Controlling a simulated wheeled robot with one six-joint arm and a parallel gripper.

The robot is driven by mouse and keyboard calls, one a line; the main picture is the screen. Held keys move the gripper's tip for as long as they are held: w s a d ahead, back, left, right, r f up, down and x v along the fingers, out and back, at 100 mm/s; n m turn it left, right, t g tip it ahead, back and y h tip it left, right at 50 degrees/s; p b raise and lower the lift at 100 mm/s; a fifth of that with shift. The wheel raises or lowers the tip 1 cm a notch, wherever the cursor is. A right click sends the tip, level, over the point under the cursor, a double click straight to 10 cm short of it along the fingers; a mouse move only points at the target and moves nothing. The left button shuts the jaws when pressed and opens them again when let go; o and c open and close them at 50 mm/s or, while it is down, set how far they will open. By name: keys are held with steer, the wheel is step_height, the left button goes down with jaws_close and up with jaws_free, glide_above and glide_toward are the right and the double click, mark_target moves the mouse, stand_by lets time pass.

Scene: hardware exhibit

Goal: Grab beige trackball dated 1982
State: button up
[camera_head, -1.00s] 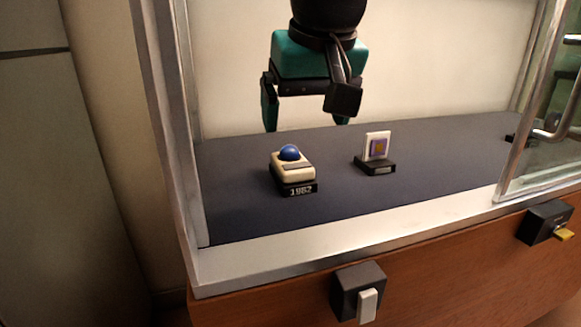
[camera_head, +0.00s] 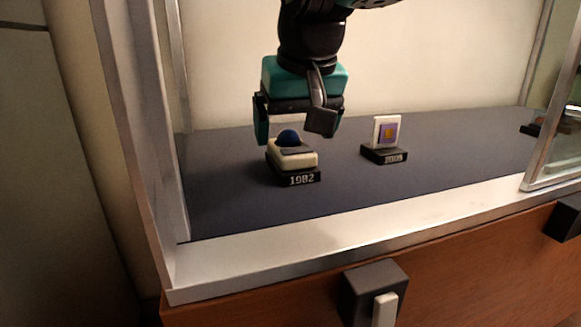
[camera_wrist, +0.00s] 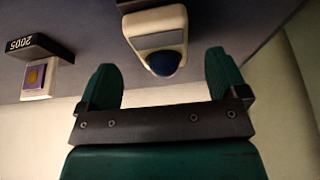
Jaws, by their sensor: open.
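The beige trackball (camera_head: 293,158) with a dark blue ball sits on a black base marked 1982, on the dark blue floor of the display case. My gripper (camera_head: 292,138) is open and points down, just above and behind the trackball. In the wrist view the trackball (camera_wrist: 156,32) shows ahead of the gap between the green fingers of my gripper (camera_wrist: 161,78), with its blue ball nearest the gap. The fingers do not grasp it; whether they touch it I cannot tell.
A white and purple chip exhibit (camera_head: 386,132) on a black base stands to the right; its label reads 2005 in the wrist view (camera_wrist: 40,78). A metal sill (camera_head: 300,240) runs along the front. A glass panel with a metal frame (camera_head: 556,150) stands at the right.

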mark_target(292, 140)
steer(key=b+x, duration=0.3)
steer(key=x, duration=0.1)
steer(key=shift+w+a+f, duration=0.1)
steer(key=shift+a+f, duration=0.05)
steer(key=shift+f, duration=0.05)
steer(key=shift+r, duration=0.1)
steer(key=c, duration=1.1)
